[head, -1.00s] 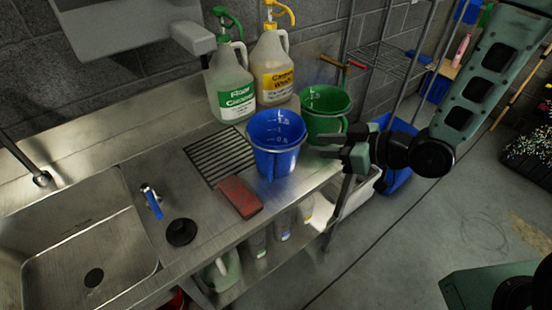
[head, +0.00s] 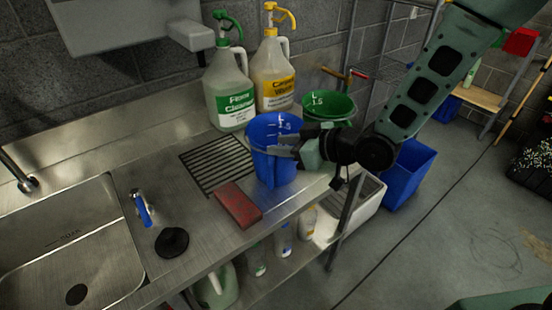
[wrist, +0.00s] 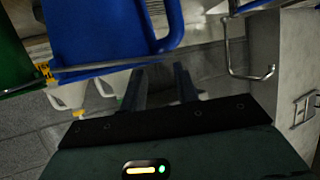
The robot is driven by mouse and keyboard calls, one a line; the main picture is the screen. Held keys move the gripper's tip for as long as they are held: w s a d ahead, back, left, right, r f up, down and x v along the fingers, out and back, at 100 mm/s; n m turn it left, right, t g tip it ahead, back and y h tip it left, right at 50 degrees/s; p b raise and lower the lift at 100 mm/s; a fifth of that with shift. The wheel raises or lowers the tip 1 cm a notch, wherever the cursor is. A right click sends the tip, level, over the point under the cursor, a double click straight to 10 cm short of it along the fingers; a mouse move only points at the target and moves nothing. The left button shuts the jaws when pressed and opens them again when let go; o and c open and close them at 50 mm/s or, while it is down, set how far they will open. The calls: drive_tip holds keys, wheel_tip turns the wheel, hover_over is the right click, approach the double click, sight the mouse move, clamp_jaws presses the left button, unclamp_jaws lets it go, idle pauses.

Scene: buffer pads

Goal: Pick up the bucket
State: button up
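A blue bucket (head: 262,158) stands upright on the metal counter near its right end; it also fills the upper left of the wrist view (wrist: 90,30), with its blue side handle (wrist: 176,25). A green bucket (head: 328,108) stands just behind and right of it, and a strip of green shows at the wrist view's left edge (wrist: 15,60). My gripper (head: 283,147) is at the right side of the blue bucket, overlapping it in the head view. In the wrist view its two fingers (wrist: 160,75) are apart with nothing between them, close to the handle. Whether they touch the bucket is unclear.
Two large jugs, labelled green (head: 231,95) and yellow (head: 273,75), stand behind the buckets. A red sponge or brick (head: 238,204) lies at the counter's front edge. A sink (head: 60,245) is at left. A blue bin (head: 410,172) stands on the floor at right.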

sight(264, 146)
drive_tip(key=b+x, duration=0.1)
drive_tip(key=x, duration=0.3)
drive_tip(key=shift+w+a+f, duration=0.1)
drive_tip(key=shift+a+f, duration=0.05)
drive_tip(key=shift+a, duration=0.05)
drive_tip(key=shift+c, duration=0.3)
clamp_jaws()
idle(0.9)
